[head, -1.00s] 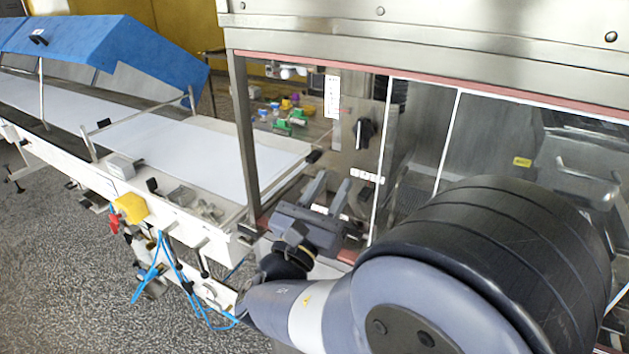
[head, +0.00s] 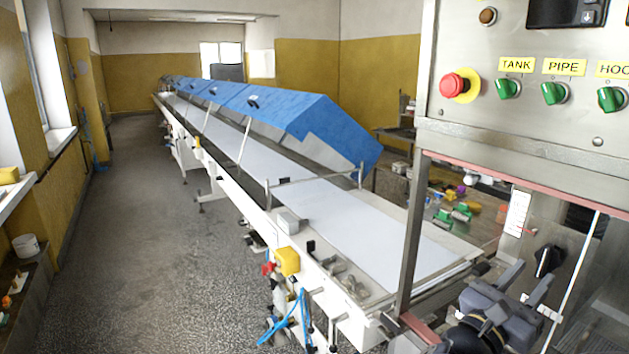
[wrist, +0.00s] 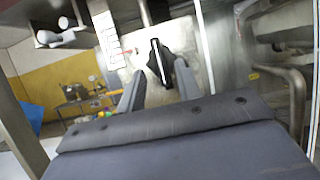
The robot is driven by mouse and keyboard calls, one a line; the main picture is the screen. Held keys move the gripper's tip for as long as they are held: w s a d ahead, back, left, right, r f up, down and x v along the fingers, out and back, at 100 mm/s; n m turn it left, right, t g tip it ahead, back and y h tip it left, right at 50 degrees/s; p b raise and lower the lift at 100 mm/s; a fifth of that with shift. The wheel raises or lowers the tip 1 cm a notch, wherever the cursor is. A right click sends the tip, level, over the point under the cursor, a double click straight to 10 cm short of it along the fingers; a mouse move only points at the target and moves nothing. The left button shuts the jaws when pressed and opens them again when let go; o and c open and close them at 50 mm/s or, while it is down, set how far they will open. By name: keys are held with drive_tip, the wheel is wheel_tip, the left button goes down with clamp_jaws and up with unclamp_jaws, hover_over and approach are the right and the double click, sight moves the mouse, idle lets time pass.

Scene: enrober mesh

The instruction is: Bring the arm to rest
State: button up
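My gripper (head: 534,275) is at the lower right of the head view, in front of the steel machine's opening, with only its front part in frame. The wrist view shows its two grey fingers (wrist: 159,76) apart, with nothing between them. Behind the fingers in that view is a steel panel with a black knob (wrist: 160,60). The same black knob (head: 545,262) shows in the head view. Most of my arm is outside the head view.
The steel machine (head: 440,100) with its red stop button (head: 455,84) fills the right. A long white conveyor (head: 370,225) under blue covers (head: 300,112) runs back to the left. Blue hoses (head: 287,320) hang at its near side. The grey floor (head: 150,250) at left is open.

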drive_tip(key=shift+x, duration=1.25)
